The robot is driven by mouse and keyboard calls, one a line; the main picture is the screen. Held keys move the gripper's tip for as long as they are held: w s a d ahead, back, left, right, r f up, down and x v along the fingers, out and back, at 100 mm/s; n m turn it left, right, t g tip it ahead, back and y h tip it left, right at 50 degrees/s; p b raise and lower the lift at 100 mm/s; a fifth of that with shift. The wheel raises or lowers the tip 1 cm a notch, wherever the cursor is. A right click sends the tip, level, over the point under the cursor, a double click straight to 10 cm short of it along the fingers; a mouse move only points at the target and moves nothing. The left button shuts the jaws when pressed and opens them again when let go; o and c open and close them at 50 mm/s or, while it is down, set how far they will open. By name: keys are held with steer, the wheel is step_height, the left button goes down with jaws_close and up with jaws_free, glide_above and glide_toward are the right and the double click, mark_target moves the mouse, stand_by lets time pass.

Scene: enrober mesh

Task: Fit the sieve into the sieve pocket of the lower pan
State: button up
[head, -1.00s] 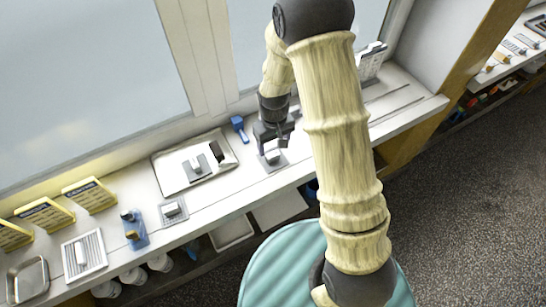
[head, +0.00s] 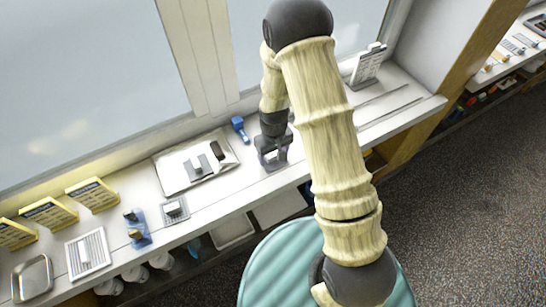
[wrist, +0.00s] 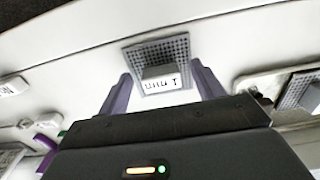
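A grey perforated sieve plate with a white labelled block (wrist: 160,78) lies flat on the white counter, in the upper middle of the wrist view. My gripper (wrist: 162,85) is open, its two purple fingers spread on either side of the block with gaps between. In the head view my gripper (head: 273,160) is low over the counter and hides most of this sieve. A shallow metal pan (head: 171,183) lies to its left, with a grey plate and white block (head: 197,168) in it and a dark rectangular patch (head: 217,150), possibly a pocket.
A blue tool (head: 239,127) lies near the window behind. Further left are a small perforated plate with a block (head: 174,208), a blue holder (head: 138,228), a slatted rack (head: 88,253), an empty tray (head: 32,280) and yellow signs (head: 91,194). The counter right of my gripper is mostly clear.

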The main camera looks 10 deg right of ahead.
mark_target(274, 155)
steer(key=c, duration=1.2)
steer(key=shift+o, duration=0.2)
steer(key=shift+r, duration=0.1)
step_height(274, 155, up, 10)
steer(key=b, duration=0.1)
steer(key=shift+b, duration=0.35)
